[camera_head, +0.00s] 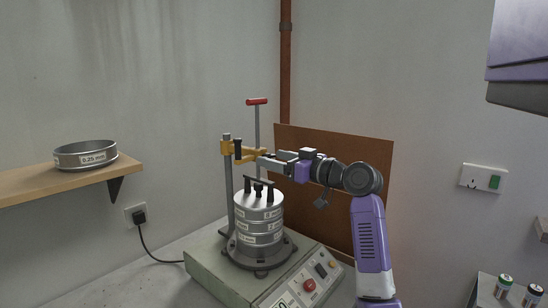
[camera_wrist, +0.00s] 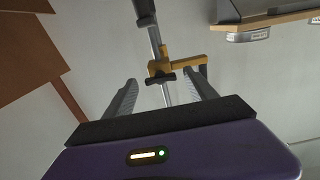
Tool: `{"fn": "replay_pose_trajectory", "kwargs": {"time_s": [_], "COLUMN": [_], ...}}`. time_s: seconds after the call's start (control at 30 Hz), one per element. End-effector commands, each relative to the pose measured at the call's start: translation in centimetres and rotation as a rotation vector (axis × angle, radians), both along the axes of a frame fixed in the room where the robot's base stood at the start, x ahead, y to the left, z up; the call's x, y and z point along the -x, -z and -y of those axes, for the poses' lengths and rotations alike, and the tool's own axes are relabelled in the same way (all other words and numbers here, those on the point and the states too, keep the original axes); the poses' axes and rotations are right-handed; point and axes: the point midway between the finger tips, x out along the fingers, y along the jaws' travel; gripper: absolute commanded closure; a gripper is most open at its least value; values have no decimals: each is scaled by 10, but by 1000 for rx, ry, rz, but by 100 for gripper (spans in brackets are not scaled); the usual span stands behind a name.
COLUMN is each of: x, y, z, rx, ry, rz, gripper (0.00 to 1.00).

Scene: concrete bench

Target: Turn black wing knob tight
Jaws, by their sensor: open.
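The yellow clamp (camera_head: 229,147) sits on the grey post (camera_head: 229,185) of the sieve shaker. In the wrist view, the clamp (camera_wrist: 160,66) lies ahead of my gripper (camera_wrist: 160,92). A black crosspiece that looks like the wing knob (camera_wrist: 160,78) is on it, between the lines of my two fingers. A second black part, an upright grip (camera_wrist: 203,74), is at the clamp's right end. My gripper (camera_head: 264,160) is open, fingers apart, pointing left at the clamp in the head view. I cannot tell whether the fingers touch the knob; in the head view the fingers crowd that spot.
A sieve stack (camera_head: 259,226) with a black-handled lid stands on the shaker base (camera_head: 212,265), below my gripper. A red-handled rod (camera_head: 257,101) rises behind the clamp. A brown board (camera_head: 340,150) leans behind my arm. A wall shelf (camera_head: 40,187) holds a sieve (camera_head: 85,155).

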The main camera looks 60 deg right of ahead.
Motion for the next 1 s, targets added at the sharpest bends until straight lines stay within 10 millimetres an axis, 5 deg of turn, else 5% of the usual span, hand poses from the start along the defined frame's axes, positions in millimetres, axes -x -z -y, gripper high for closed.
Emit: {"fn": "replay_pose_trajectory", "kwargs": {"time_s": [0.37,0.7,1.0], "x": [-7,-6,-7], "y": [0,0,-1], "z": [1,1,1], "rx": [0,0,-46], "ry": [0,0,0], "rz": [0,0,11], "gripper": [35,97,97]}}
